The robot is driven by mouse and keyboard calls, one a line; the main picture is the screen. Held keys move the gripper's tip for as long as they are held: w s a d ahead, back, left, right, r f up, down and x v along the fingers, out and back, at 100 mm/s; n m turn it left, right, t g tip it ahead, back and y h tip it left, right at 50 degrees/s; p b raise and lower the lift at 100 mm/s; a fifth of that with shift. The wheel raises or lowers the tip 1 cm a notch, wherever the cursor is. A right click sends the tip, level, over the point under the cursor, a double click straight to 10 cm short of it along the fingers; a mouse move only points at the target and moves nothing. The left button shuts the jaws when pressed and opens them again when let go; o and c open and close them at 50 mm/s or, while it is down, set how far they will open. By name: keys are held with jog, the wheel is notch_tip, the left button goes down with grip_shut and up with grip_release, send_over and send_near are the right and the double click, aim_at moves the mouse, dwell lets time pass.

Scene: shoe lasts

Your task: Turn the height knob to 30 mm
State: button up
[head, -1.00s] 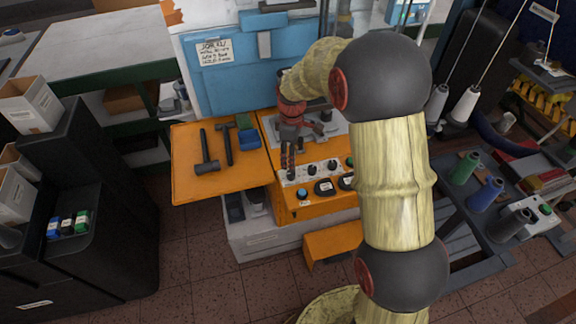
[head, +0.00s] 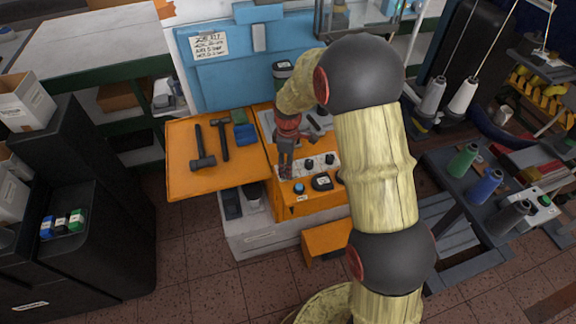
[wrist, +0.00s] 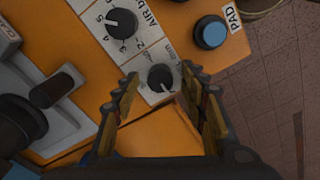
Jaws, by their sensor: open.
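The height knob (wrist: 161,77) is a small round black knob on a white plate marked "mm" in the wrist view. My gripper (wrist: 160,82) is open, with one finger on each side of this knob. A gap shows between the knob and each finger; contact cannot be told. The knob's scale is mostly covered by my fingers, and its exact setting is too small to read. In the head view my gripper (head: 286,170) is at the left end of the orange machine's control panel (head: 317,204), and it hides the knob there.
A larger knob marked "AIR" (wrist: 121,23) and a blue button (wrist: 211,33) by a "PAD" label are close by. A dark lever (wrist: 53,90) is at the left in the wrist view. Hammers (head: 201,146) lie on the orange side tray (head: 215,182).

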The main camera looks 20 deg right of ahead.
jog(key=shift+c, duration=0.6)
grip_shut()
jog(key=m+p, duration=0.2)
jog(key=m, duration=0.1)
jog(key=shift+r+m, duration=0.15)
jog(key=shift+m, duration=0.25)
jog(key=m+p, duration=0.2)
jog(key=m, duration=0.2)
jog(key=shift+m, duration=0.3)
jog(key=m+p, duration=0.1)
jog(key=m, duration=0.3)
jog(key=shift+p, duration=0.3)
jog(key=m+p, duration=0.1)
jog(key=m, duration=0.4)
jog(key=shift+m, duration=0.3)
jog(key=shift+a, duration=0.1)
